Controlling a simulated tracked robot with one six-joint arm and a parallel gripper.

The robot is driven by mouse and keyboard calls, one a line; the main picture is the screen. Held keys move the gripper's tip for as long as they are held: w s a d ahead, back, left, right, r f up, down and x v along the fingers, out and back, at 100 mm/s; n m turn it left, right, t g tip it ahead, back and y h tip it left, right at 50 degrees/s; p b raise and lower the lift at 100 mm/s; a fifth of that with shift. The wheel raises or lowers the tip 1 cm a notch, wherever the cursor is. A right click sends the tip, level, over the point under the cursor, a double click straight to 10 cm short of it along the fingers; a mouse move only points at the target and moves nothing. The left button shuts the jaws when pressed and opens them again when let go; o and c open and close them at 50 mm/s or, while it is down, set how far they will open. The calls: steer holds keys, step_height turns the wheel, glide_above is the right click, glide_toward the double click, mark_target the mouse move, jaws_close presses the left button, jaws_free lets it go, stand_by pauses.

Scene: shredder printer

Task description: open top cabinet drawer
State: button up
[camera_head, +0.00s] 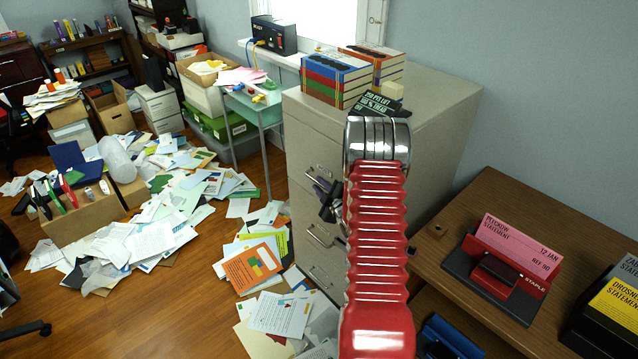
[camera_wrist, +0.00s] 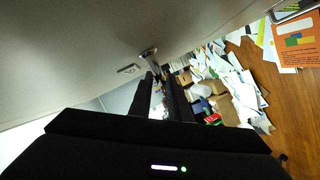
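The beige filing cabinet (camera_head: 430,125) stands in the middle of the head view, its drawer fronts facing left. Its top drawer (camera_head: 312,135) looks shut, flush with the front. My gripper (camera_head: 325,193) is at the cabinet front by the top drawer handle (camera_head: 318,174), partly hidden behind my red arm. In the wrist view, the two dark fingers of my gripper (camera_wrist: 160,73) are apart with a gap between them. The metal handle (camera_wrist: 149,54) is at the fingertips, its near end reaching toward the gap. I cannot tell whether the fingers touch it. A label holder (camera_wrist: 129,68) is beside it.
Stacked books (camera_head: 336,78) stand on the cabinet. Papers (camera_head: 275,310) litter the floor before it. A glass side table (camera_head: 255,103) is on its left.

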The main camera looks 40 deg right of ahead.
steer(key=shift+x, duration=1.2)
steer(key=shift+c, duration=0.3)
jaws_close()
steer(key=shift+f, duration=0.1)
steer(key=shift+d, duration=0.15)
steer(key=shift+s, duration=0.1)
